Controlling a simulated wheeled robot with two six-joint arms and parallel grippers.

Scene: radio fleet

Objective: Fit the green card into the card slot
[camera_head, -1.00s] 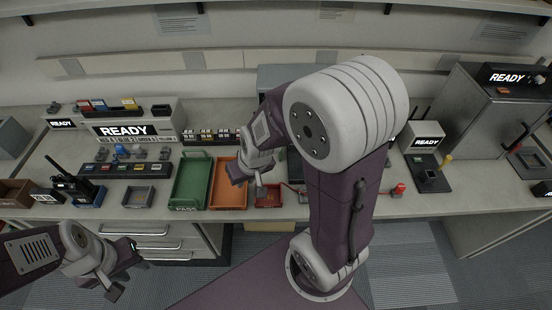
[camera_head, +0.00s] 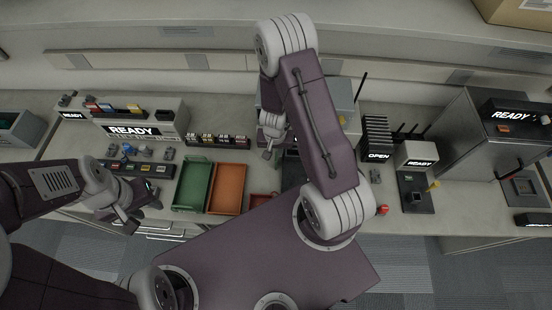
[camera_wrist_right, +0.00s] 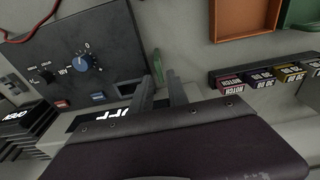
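In the right wrist view a thin green strip (camera_wrist_right: 157,66), perhaps the green card seen edge-on, shows just beyond and between the fingertips of my right gripper (camera_wrist_right: 161,84). The fingers stand apart, with no clear contact on the strip. In the head view my right gripper (camera_head: 270,148) is over the middle of the bench, by a dark unit mostly hidden by my arm. My left gripper (camera_head: 140,213) looks open and empty at the bench's front left edge. I cannot make out the card slot for certain in either view.
A dark panel with a blue knob (camera_wrist_right: 84,62) and a lit display (camera_wrist_right: 88,118) lie near my right gripper. Green (camera_head: 193,187) and orange (camera_head: 228,189) trays stand left of it, with labelled blocks (camera_head: 217,141) behind. A black rack marked OPEN (camera_head: 376,138) stands to the right.

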